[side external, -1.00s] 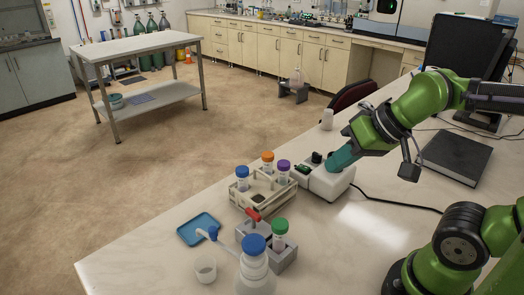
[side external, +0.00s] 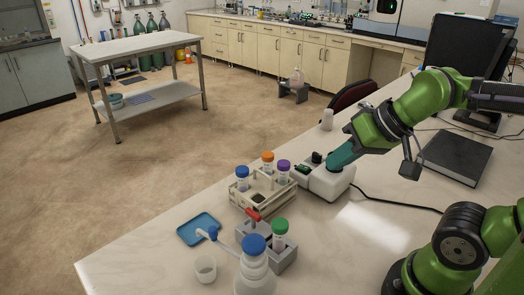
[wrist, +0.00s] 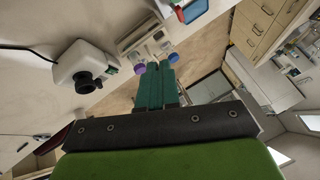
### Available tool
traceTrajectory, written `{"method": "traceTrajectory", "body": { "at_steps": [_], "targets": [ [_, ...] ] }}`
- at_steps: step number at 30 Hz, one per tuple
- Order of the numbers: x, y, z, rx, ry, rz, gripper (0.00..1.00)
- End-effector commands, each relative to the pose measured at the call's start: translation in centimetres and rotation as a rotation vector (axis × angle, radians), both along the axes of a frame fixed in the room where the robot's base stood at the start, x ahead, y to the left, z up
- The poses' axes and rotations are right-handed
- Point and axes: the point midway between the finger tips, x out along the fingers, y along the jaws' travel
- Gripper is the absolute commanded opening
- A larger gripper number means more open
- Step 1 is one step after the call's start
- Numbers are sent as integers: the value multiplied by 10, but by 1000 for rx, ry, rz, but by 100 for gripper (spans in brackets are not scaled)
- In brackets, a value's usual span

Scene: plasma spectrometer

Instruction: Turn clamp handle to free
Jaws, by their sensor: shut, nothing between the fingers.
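The clamp's red handle (side external: 254,215) sits on a grey block (side external: 284,263) in the side view, partly behind a white bottle. A green-capped tube (side external: 280,235) stands upright in that block. My gripper (side external: 340,157) is to the upper right of the clamp, apart from it, with its teal fingers over or beside a white bench device (side external: 328,185). In the wrist view, my gripper (wrist: 164,66) has its fingers together, with nothing held. I cannot make out the clamp handle clearly in the wrist view.
A blue-capped bottle (side external: 254,270) stands in front of the clamp. A blue tray (side external: 199,229) and a small cup (side external: 205,269) lie left. A black cable (side external: 400,204) crosses the bench.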

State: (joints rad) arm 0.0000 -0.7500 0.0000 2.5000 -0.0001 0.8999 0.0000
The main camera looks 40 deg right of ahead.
Motion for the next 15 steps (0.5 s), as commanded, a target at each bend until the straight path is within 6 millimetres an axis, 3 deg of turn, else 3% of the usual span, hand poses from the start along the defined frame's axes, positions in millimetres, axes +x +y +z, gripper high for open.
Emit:
{"method": "traceTrajectory", "body": {
  "at_steps": [1, 5, 7, 15],
  "targets": [
    [0, 1, 0, 0, 1, 4, 11],
    [5, 10, -10, 0, 54, 40, 31],
    [17, 17, -10, -9, 89, 75, 40],
    [84, 58, -7, -118, 329, 256, 40]
  ]
}}
